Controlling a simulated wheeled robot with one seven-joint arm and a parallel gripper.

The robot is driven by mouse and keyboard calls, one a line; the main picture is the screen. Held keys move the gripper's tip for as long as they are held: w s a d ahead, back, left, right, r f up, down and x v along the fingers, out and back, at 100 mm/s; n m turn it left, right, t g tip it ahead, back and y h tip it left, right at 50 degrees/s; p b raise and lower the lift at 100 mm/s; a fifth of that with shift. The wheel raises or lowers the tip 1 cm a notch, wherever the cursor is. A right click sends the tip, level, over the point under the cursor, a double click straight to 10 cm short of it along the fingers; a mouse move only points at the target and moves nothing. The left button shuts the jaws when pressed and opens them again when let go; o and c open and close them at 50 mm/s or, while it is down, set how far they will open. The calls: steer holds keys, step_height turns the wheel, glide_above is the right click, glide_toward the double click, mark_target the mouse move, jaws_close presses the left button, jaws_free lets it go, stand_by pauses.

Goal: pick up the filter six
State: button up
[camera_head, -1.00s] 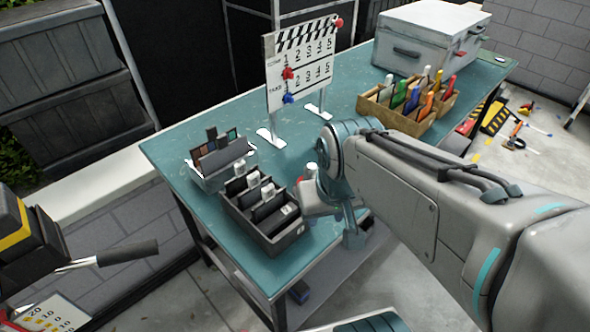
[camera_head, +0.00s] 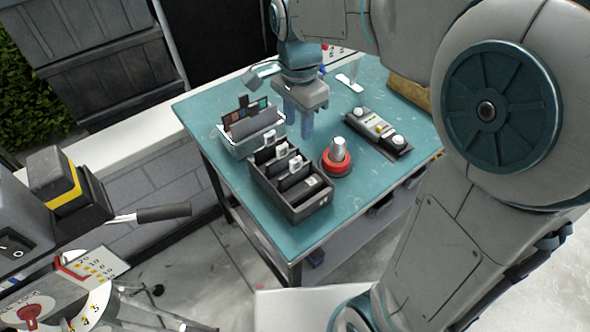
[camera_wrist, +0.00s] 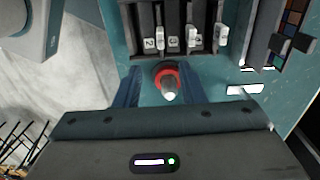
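Several dark filters with pale numbered tags (camera_head: 296,163) stand in the slots of a black divided box (camera_head: 318,204) on the teal table. In the wrist view the tags (camera_wrist: 172,43) line the box along the top. I read a 2, a 3 and a 4, but cannot surely tell which filter is six. My gripper (camera_head: 299,120) is open and empty, pointing down above the table, behind the box in the head view. In the wrist view its two fingers (camera_wrist: 160,90) are wide apart, short of the box.
A red-based knob with a metal top (camera_head: 338,157) stands right of the box and shows between my fingers in the wrist view (camera_wrist: 168,80). A grey tray with colour swatches (camera_head: 247,148) is left, a control strip (camera_head: 378,132) right. The table's front is clear.

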mark_target(296, 159)
step_height(296, 159, down, 8)
steer(key=shift+s+a+f+p, duration=0.15)
steer(key=shift+f+p, duration=0.1)
steer(key=shift+f, duration=1.1)
steer(key=shift+w+a+f+p, duration=0.1)
steer(key=shift+f+p, duration=0.15)
steer(key=shift+f, duration=1.05)
jaws_close()
